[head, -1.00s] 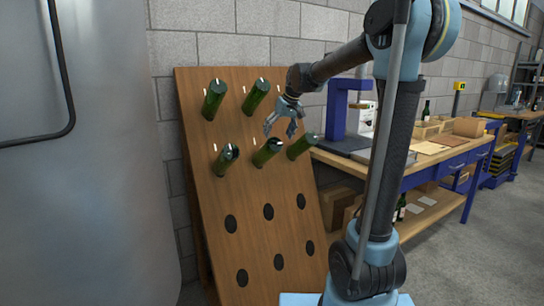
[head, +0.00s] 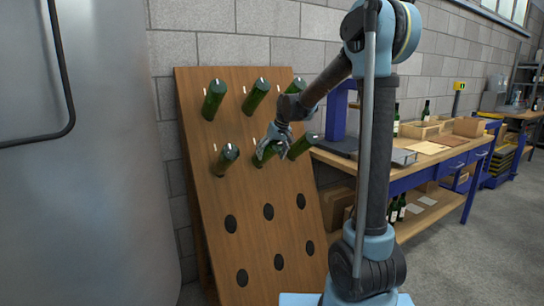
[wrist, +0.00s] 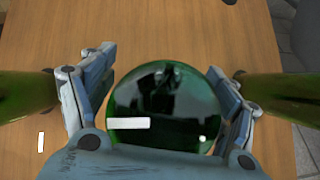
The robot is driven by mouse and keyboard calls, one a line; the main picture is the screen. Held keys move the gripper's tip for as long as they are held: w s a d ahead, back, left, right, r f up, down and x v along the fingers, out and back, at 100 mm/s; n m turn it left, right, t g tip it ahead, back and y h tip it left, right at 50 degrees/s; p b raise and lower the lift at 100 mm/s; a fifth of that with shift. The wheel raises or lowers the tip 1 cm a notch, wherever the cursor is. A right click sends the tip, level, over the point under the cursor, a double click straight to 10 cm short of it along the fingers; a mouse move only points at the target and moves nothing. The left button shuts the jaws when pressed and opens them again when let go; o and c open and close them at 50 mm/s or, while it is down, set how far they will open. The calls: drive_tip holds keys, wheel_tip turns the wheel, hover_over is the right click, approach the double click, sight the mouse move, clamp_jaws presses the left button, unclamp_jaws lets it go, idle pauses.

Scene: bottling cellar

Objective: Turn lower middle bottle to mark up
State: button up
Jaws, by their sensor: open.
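The lower middle bottle (head: 262,162) is dark green and sticks out of the board, butt outward, partly hidden behind my gripper (head: 271,147) in the head view. In the wrist view its round butt (wrist: 165,88) lies between the two fingers (wrist: 168,92) of my gripper. The fingers are open, one on each side of the bottle; I cannot tell whether either touches it. A white bar mark (wrist: 128,124) shows on the butt, left of its centre and toward the lower edge of the wrist picture. A small white spot is at its lower right.
The lower left bottle (head: 226,158) and lower right bottle (head: 301,147) stand close on either side. Several more bottles are in the row above. The wooden board (head: 205,215) has empty holes below. A blue workbench (head: 405,182) is to the right.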

drive_tip(key=c, duration=1.1)
drive_tip(key=shift+d+n+h, duration=0.15)
drive_tip(key=shift+n+h, duration=0.15)
drive_tip(key=n, duration=0.1)
drive_tip(key=n+t+h, duration=0.1)
drive_tip(key=n, duration=0.1)
drive_tip(key=shift+w+d, duration=0.2)
drive_tip(key=shift+d, duration=0.05)
drive_tip(key=n, duration=0.1)
drive_tip(key=n+t+h, duration=0.1)
drive_tip(key=n+t, duration=0.1)
drive_tip(key=shift+w+d+r+n+h, duration=0.2)
drive_tip(key=shift+w+n+h, duration=0.1)
drive_tip(key=shift+h, duration=0.1)
drive_tip(key=n+t, duration=0.1)
drive_tip(key=n, duration=0.2)
drive_tip(key=n+t, duration=0.1)
drive_tip(key=shift+w+d+r+t+h, duration=0.15)
drive_tip(key=shift+w+r+t+h, duration=0.15)
drive_tip(key=shift+w+h, duration=0.1)
drive_tip(key=shift+w+r+n+t, duration=0.15)
drive_tip(key=shift+n+t, duration=0.55)
drive_tip(key=shift+n, duration=0.9)
